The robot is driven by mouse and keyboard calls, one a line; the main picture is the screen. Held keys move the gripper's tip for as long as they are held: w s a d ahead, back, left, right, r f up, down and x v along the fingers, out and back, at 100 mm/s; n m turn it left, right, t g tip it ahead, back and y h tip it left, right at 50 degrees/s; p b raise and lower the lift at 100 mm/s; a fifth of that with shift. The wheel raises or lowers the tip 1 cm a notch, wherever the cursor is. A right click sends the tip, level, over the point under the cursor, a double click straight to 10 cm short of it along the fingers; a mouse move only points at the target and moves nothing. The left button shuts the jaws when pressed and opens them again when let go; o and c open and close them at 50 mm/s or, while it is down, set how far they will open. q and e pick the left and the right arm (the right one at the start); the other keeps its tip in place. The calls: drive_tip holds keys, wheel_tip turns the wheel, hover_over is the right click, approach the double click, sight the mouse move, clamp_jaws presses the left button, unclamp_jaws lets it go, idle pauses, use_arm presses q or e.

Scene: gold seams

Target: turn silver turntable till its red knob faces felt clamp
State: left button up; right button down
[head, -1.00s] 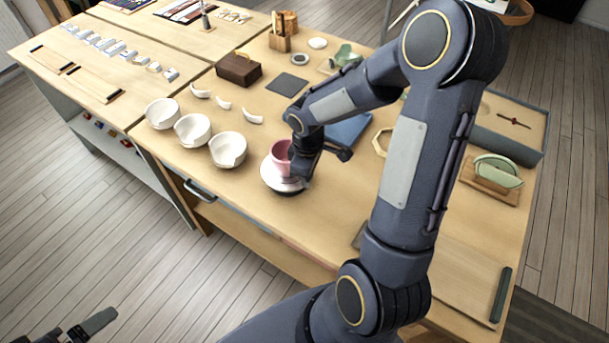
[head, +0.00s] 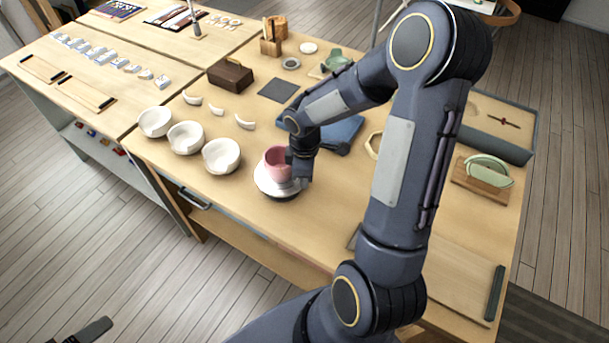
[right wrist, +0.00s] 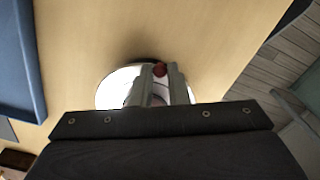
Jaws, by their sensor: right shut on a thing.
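The silver turntable (head: 264,182) is a round plate on a dark base near the table's front edge. A pink cup (head: 277,163) stands on it. My right gripper (head: 300,181) is at the turntable's right side, pointing down beside the cup. In the right wrist view its fingers are shut on the red knob (right wrist: 159,69), which shows between the tips, with the pale turntable (right wrist: 118,88) behind. My arm hides part of the table. My left gripper (head: 92,331) shows only in part at the bottom left. I cannot make out the felt clamp for sure.
Several white bowls (head: 221,156) stand left of the turntable, with white shards (head: 244,122) behind them. A blue item (head: 341,133) lies behind my right gripper. A green piece on a wooden stand (head: 484,180) is at the right. The table in front of the turntable is clear.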

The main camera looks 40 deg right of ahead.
drive_tip(key=c, duration=1.4)
unclamp_jaws()
drive_tip(key=shift+c, duration=0.2)
drive_tip(key=shift+r, duration=0.15)
wheel_tip(320, 180, up, 7)
drive_tip(key=shift+r, duration=0.3)
